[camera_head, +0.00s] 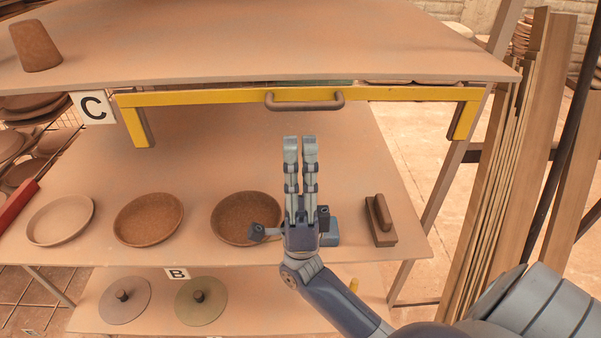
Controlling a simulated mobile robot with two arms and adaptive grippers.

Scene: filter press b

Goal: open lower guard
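A yellow guard (200,98) spans the front below the top shelf, with a short leg hanging down at each end. A brown bar handle (305,106) is fixed at the middle of its front. My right gripper (300,142) points up just below the handle in the picture, its two fingers side by side with nothing visible between them. It appears apart from the handle; the depth between them is hard to judge. My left gripper is out of view.
The top shelf (250,45) bears a brown cup (36,46). The middle shelf (350,160) holds several shallow bowls and a brown block with a grip (381,220). A lower shelf (260,300) holds two lidded discs. Upright boards (550,130) stand at the right.

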